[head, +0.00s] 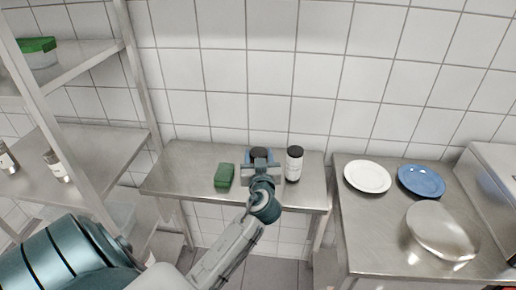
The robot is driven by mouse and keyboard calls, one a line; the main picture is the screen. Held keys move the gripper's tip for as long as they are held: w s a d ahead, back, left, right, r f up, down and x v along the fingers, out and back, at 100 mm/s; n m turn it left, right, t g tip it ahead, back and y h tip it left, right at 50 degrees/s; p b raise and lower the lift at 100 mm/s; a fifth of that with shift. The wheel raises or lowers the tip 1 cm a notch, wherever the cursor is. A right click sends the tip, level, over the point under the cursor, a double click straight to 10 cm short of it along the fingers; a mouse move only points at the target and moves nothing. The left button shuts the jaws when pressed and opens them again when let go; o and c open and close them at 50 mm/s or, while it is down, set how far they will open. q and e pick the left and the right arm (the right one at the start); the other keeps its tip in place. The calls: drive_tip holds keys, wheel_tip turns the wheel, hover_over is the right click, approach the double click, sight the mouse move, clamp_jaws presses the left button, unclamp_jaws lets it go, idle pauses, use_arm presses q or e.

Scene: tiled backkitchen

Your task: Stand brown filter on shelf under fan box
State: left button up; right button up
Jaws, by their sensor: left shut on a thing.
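My left gripper (259,165) reaches over the small steel table and is shut on a dark-topped round thing (259,153). The gripper hides most of this thing, so I cannot tell whether it is the brown filter. A shelf rack (95,160) stands at the left with steel boards at different heights. I see no fan box that I can make out in this view. My right gripper is not in view.
On the steel table (190,155), a green block (224,176) lies left of the gripper and a dark-capped bottle (294,164) stands right. A white plate (367,176), blue plate (421,181) and shiny rounded object (440,230) occupy the right counter. Small bottles (55,166) stand on the rack.

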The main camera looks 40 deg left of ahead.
use_arm(q)
drive_tip(key=w+a+f+p, duration=0.3)
drive_tip(key=w+f, duration=0.1)
drive_tip(key=shift+w+a, duration=0.15)
drive_tip(key=shift+w, duration=0.15)
drive_tip(key=shift+f, duration=0.15)
drive_tip(key=o, duration=1)
drive_tip(key=shift+o, duration=0.2)
